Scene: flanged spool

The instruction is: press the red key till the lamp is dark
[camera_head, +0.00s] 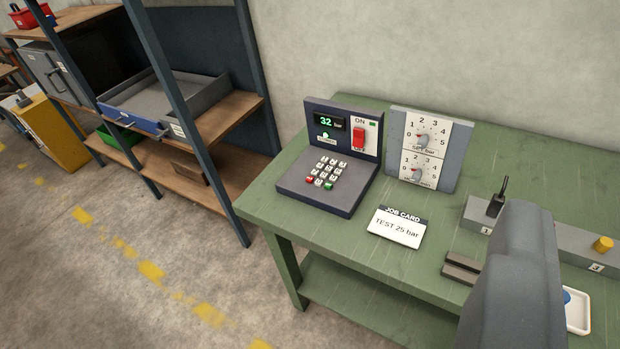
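A dark blue control unit (330,168) stands at the left of the green bench. Its display (326,122) reads 32 bar in green. The sloped keypad has several white keys, a red key (310,180) at the lower left and a green key (328,185) at the lower right. A rounded grey part of my arm or gripper (520,280) fills the lower right, well apart from the keypad. I cannot make out its fingertips.
A grey panel with two dials (422,148) stands right of the unit. A job card (398,227) reads TEST 25 bar. A numbered grey block (570,243) holds a black piece (497,201) and a yellow peg (603,243). Shelving (238,130) stands to the left.

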